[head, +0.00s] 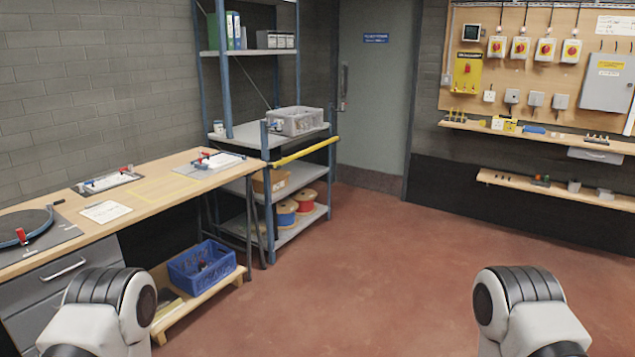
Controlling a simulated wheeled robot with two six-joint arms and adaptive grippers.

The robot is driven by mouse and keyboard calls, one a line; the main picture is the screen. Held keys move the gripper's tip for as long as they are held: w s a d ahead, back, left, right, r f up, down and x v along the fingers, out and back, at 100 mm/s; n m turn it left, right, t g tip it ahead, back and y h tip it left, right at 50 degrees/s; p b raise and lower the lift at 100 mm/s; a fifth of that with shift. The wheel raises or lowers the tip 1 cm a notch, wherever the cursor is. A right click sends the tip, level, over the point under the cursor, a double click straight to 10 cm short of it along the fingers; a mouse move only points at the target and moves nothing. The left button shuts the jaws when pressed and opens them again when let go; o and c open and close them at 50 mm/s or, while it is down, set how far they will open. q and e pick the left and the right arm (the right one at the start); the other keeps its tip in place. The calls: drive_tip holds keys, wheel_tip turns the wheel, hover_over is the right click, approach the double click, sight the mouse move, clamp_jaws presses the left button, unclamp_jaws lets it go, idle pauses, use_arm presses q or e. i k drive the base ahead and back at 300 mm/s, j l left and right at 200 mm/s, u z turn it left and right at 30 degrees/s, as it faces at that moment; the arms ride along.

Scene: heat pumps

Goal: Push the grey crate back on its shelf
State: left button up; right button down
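The grey crate (295,121) sits on a middle shelf (250,135) of the blue-framed shelving unit in the head view. It is a light grey, open-topped box near the shelf's right front, close to the front edge. Its contents are too small to tell. Neither gripper is in view. Only links of my two arms show at the bottom left and bottom right, well apart from the crate.
A workbench (150,190) with fixtures runs along the left wall up to the shelving. A blue crate (202,268) sits on a low wooden platform below it. Cable reels (286,212) stand on the lowest shelf. The red floor (390,260) ahead is clear.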

sight(315, 115)
drive_tip(key=i+l+z, duration=0.15)
drive_tip(key=i, duration=0.6)
drive_tip(key=i+z, duration=0.15)
drive_tip(key=i, duration=0.6)
drive_tip(key=i+z, duration=0.15)
drive_tip(key=i, duration=0.65)
drive_tip(key=i+j+z, duration=0.15)
drive_tip(key=i, duration=0.6)
drive_tip(key=j, duration=0.1)
